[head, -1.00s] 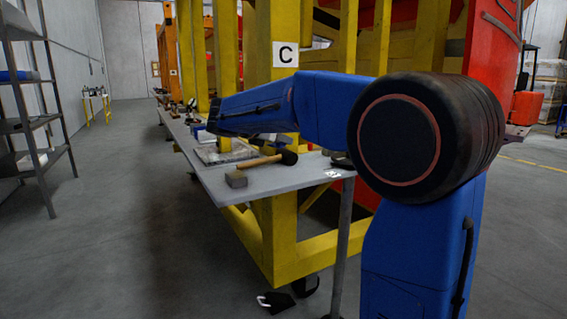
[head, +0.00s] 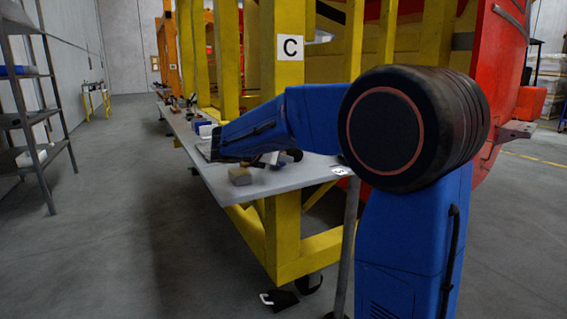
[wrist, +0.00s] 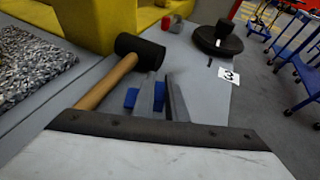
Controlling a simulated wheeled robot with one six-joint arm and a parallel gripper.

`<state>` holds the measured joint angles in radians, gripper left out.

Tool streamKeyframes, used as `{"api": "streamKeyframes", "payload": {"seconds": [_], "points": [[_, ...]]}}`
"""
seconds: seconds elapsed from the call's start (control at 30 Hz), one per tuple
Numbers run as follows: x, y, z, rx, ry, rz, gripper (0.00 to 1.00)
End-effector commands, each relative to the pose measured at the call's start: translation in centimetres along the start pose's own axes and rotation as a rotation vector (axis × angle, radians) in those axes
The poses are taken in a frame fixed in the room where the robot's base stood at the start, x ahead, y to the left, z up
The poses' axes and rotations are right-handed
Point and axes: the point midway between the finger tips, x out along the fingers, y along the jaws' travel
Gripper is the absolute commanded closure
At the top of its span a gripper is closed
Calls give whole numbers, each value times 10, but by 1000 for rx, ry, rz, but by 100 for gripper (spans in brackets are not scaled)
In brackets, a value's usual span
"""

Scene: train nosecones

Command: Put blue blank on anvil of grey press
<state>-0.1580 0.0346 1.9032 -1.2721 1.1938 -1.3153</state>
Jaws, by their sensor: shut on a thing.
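In the wrist view my gripper (wrist: 161,82) is shut on the blue blank (wrist: 159,97); blue shows between the fingers and also left of the left finger. The gripper is over the grey bench top, just right of a black-headed mallet. Whether the blank touches the bench cannot be told. In the head view my blue arm hides most of the gripper. I cannot pick out the grey press or its anvil with certainty; a dark round base with a black block (wrist: 218,40) stands on the bench farther off in the wrist view.
The mallet (wrist: 140,48) lies left of the gripper, with a tray of grey chips (wrist: 35,62) beyond it. A label "3" (wrist: 229,75) marks the bench edge.

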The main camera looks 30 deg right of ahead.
Motion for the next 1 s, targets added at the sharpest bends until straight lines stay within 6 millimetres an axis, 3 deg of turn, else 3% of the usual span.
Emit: {"api": "streamKeyframes", "payload": {"seconds": [0.1,0.47,0.5,0.57,0.6,1.0], "points": [[4,0,-10,-1,0,0,100],[6,0,-13,0,-1,0,100],[6,0,-14,0,-1,0,86],[6,0,-13,0,-1,0,71],[6,0,-13,0,-1,0,69],[0,0,-10,0,0,2,69]]}}
